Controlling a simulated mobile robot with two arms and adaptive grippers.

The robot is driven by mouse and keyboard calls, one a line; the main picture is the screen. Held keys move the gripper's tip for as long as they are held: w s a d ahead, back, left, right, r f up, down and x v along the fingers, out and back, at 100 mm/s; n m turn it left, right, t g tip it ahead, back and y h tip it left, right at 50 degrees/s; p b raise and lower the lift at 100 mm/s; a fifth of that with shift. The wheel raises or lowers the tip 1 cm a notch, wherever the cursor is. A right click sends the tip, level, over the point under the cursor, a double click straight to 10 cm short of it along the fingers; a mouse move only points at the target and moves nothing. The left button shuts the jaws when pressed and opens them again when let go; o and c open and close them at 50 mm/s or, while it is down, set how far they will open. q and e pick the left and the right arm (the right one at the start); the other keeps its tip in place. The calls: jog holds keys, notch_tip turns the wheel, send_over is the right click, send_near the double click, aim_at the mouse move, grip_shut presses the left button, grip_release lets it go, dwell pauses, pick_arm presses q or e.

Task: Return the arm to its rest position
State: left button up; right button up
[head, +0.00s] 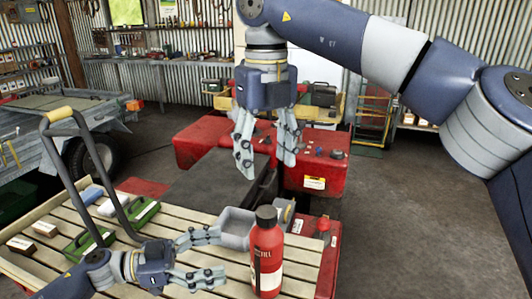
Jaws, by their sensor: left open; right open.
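My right gripper (266,166) hangs with its fingers pointing down in the upper middle of the head view. Its fingers are spread, with nothing between them, and it appears in front of the red bench and dark surface. Its arm comes in from the right. My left gripper (223,257) is low over the slatted wooden top (190,222), its fingers apart and pointing right. A red bottle (267,262) with a dark cap stands upright just right of its fingertips. The fingers do not close around the bottle; whether one touches it I cannot tell.
A grey box-like part (237,229) lies behind the bottle. Green boxes (90,244) and a tall dark handle (58,113) with a yellow grip are at left. A red bench (200,143) with small items stands beyond. Open floor (410,220) lies at right.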

pick_arm(q)
jog(key=shift+s+a, duration=0.1)
jog(key=shift+a, duration=0.5)
